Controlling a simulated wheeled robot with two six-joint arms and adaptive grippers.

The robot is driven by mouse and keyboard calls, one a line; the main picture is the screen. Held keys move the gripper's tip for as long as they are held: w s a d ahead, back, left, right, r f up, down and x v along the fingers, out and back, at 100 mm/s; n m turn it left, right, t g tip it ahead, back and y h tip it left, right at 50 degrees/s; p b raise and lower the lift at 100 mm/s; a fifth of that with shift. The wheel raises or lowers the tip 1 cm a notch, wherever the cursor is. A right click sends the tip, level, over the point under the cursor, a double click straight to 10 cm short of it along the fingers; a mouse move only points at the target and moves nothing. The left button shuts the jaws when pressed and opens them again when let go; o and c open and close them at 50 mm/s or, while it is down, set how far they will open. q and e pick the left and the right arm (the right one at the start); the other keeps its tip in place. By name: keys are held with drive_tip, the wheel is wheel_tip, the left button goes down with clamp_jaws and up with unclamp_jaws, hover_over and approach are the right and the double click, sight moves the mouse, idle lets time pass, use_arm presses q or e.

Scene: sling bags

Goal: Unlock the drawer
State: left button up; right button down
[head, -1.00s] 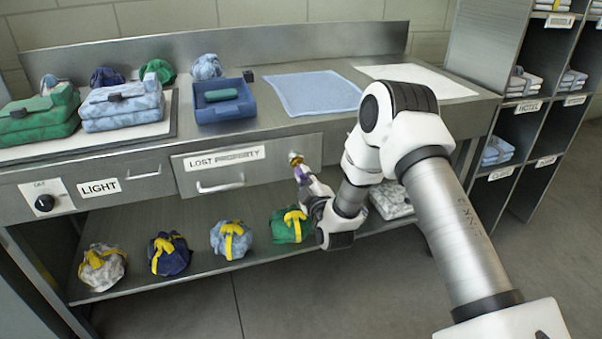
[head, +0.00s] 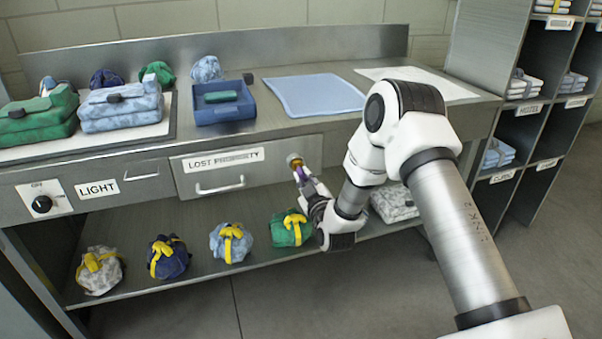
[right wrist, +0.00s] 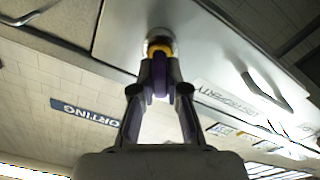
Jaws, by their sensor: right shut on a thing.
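The drawer labelled "LOST PROPERTY" (head: 205,185) is closed, with a bar handle (head: 220,188) and a round metal lock (head: 294,159) at its right end. My right gripper (head: 300,175) is shut on a small purple and yellow key (head: 297,167) in front of the lock. In the right wrist view the key (right wrist: 159,66) is between the fingertips of my right gripper (right wrist: 160,88), and its front end meets the lock (right wrist: 159,42). How deep it sits is hidden. My left gripper is not in view.
Above are a blue tray (head: 224,112), a blue mat (head: 314,96) and folded bags (head: 122,105). Tied bundles (head: 231,242) lie on the lower shelf, close to my right gripper. A "LIGHT" panel with a black knob (head: 42,204) is at left; a cubby rack (head: 525,125) stands right.

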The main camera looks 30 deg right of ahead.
drive_tip(key=shift+f+m+b, duration=0.1)
drive_tip(key=shift+m+b, duration=0.35)
drive_tip(key=shift+m, duration=1.35)
drive_tip(key=shift+m+b, duration=0.7)
drive_tip(key=shift+m, duration=1.1)
drive_tip(key=c, duration=1.1)
unclamp_jaws()
drive_tip(key=shift+o, duration=0.3)
drive_tip(key=o, duration=0.6)
